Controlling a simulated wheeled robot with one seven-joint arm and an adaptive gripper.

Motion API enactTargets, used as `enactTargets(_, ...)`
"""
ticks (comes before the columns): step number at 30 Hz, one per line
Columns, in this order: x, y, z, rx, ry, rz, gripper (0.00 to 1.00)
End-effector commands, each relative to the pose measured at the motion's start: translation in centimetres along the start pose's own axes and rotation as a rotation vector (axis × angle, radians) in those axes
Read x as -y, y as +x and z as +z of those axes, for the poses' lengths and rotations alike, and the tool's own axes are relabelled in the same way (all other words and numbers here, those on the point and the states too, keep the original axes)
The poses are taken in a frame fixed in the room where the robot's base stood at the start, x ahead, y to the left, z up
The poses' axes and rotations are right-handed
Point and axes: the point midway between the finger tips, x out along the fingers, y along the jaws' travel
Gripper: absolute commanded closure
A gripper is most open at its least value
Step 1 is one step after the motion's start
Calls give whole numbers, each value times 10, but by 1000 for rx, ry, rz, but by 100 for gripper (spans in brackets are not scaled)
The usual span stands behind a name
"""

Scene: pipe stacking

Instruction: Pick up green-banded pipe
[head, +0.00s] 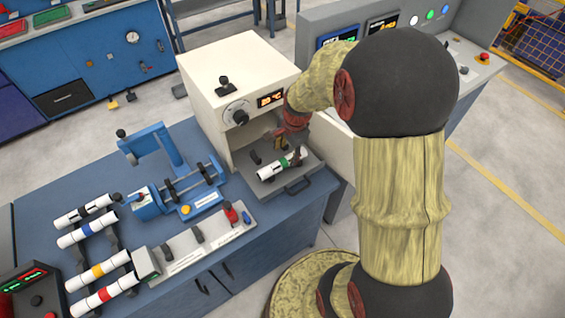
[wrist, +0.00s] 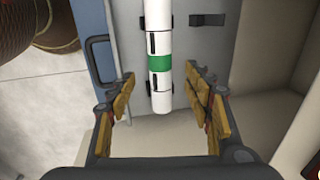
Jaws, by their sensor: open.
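The green-banded pipe (head: 282,165) is white with a green band and dark marks. It lies on the pull-out tray (head: 318,165) of the cream machine in the head view. In the wrist view the pipe (wrist: 160,62) runs from the top edge down to between my fingertips. My gripper (wrist: 162,98) is open, with one finger on each side of the pipe's near end, and a gap shows on both sides. In the head view my gripper (head: 295,150) is over the tray and partly hidden by my arm.
The cream machine (head: 238,70) stands behind the tray, with its opening close to my gripper. A dark handle (wrist: 100,60) is on the tray's front. Other banded pipes (head: 100,268) rest on a rack at left. A blue fixture (head: 175,175) stands between.

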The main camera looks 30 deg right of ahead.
Motion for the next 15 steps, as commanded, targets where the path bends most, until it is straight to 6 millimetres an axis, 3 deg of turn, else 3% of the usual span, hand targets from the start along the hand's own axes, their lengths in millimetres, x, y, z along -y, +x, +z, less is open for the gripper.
enactTargets(8, 0, 25, 2, 0, -3, 1, 49)
enactTargets(15, 0, 59, 7, 1, -3, 3, 49)
